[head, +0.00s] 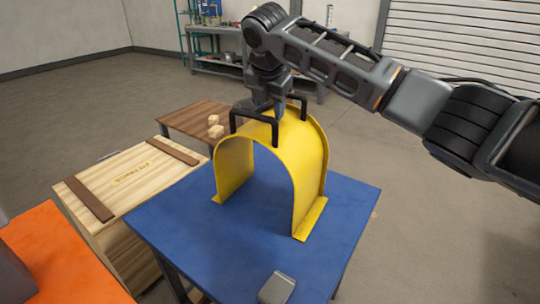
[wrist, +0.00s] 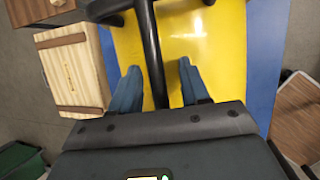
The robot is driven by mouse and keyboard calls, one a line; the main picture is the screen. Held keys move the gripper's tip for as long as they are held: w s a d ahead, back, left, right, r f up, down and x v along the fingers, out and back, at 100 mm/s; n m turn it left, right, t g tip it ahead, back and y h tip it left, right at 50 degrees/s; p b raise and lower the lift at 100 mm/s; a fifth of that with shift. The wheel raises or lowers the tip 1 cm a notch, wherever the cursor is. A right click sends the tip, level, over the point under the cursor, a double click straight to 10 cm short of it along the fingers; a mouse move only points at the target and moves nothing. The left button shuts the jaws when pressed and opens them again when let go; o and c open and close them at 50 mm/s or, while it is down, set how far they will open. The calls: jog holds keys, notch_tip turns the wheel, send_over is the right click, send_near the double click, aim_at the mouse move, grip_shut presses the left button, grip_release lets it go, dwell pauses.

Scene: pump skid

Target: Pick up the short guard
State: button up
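The short guard (head: 310,155) is a yellow arch with flanged feet, standing upright on a blue table (head: 180,225). Black handles (head: 238,112) rise from its top. My gripper (head: 278,108) points down over the top of the arch, among the handles. In the wrist view the yellow guard (wrist: 228,60) lies beneath my gripper (wrist: 160,90). The two blue-grey fingers are apart, with a black handle bar (wrist: 152,55) running between them. Gaps show on both sides of the bar, so the fingers do not appear closed on it. Its exact depth between them is hard to tell.
A wooden crate (head: 125,180) stands left of the blue table. A brown table (head: 185,122) with small wooden blocks (head: 215,127) is behind. An orange surface (head: 60,255) is at front left. A grey object (head: 277,288) lies at the blue table's near edge. Open floor lies right.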

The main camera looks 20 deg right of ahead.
grip_shut()
dwell(1.1)
jog(key=shift+r, duration=0.1)
